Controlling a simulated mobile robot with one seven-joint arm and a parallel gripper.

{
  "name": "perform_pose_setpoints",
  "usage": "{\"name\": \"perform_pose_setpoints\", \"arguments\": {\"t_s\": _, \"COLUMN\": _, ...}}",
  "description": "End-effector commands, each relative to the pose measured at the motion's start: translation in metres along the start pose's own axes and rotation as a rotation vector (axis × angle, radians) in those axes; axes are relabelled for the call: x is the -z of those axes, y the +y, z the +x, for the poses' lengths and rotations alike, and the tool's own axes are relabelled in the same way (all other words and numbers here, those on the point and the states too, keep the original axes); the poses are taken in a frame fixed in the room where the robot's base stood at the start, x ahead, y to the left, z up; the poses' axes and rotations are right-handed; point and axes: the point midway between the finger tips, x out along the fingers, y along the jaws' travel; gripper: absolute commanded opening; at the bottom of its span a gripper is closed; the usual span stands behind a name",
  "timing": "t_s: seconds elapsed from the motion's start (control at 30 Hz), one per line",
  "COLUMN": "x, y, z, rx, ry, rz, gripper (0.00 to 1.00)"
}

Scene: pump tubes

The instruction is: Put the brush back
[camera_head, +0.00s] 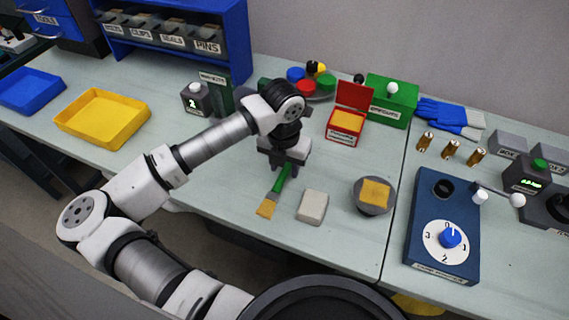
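The brush (281,179) has a green handle and tan bristles (267,208) that point toward the front edge of the bench. My gripper (285,163) points down at the upper end of the handle, in the middle of the bench. The gripper body hides the top of the handle. The fingers are too small and dark to tell whether they are closed on it, and I cannot tell whether the brush touches the bench.
A pale block (312,206) lies right of the brush, near a round dish with a yellow sponge (375,193). Behind are an open red box (346,122) and a green box (391,99). A blue dial panel (443,228) stands right; a yellow tray (101,118) lies left.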

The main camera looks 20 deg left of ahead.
Motion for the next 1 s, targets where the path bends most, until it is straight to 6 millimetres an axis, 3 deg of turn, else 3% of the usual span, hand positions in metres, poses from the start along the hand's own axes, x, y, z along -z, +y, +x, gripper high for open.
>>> {"name": "perform_pose_setpoints", "arguments": {"t_s": 0.27, "x": -0.001, "y": 0.001, "z": -0.006, "rx": -0.002, "ry": -0.002, "rz": 0.000, "gripper": 0.39}}
{"name": "perform_pose_setpoints", "arguments": {"t_s": 0.73, "x": 0.000, "y": 0.000, "z": -0.095, "rx": -0.004, "ry": -0.003, "rz": 0.000, "gripper": 0.39}}
{"name": "perform_pose_setpoints", "arguments": {"t_s": 1.0, "x": 0.000, "y": 0.000, "z": -0.120, "rx": 0.000, "ry": 0.000, "rz": 0.000, "gripper": 0.39}}
